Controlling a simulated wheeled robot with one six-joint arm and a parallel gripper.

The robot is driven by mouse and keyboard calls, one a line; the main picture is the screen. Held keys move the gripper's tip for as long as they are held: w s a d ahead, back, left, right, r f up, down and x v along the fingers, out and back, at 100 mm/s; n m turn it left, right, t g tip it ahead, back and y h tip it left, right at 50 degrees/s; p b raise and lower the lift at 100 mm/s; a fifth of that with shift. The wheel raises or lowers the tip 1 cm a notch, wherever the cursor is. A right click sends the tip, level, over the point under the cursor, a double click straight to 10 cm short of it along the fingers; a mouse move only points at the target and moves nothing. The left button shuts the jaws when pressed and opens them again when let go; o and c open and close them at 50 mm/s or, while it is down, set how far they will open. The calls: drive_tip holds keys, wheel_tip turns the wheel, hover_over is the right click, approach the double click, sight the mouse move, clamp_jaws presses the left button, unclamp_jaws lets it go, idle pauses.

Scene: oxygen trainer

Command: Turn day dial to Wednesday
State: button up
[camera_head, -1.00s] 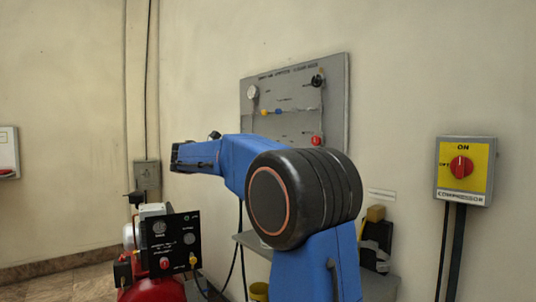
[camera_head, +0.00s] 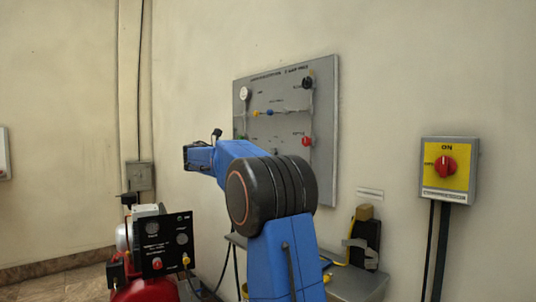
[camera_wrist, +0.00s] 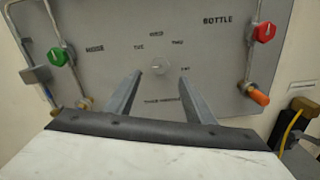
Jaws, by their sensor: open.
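The day dial (camera_wrist: 160,66) is a small pale knob on the grey panel, with short day labels around it, in the middle of the wrist view. The label above it seems to read WED, with TUE at upper left and THU at upper right. Its pointer direction is too small to tell. My gripper (camera_wrist: 168,88) is open, its two fingers reaching toward the panel on either side of the dial in the picture, with no visible contact.
A green knob (camera_wrist: 58,56) is at the panel's left, and a red knob (camera_wrist: 264,32) and an orange knob (camera_wrist: 257,95) at its right. A red compressor (camera_head: 150,290) stands at lower left. A yellow switch box (camera_head: 447,170) is on the wall at right. A grey shelf (camera_head: 360,287) is below the panel.

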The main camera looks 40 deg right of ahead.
sight(272, 152)
drive_tip(key=d, duration=0.7)
drive_tip(key=shift+d, duration=0.4)
drive_tip(key=shift+c, duration=0.7)
drive_tip(key=c, duration=0.9)
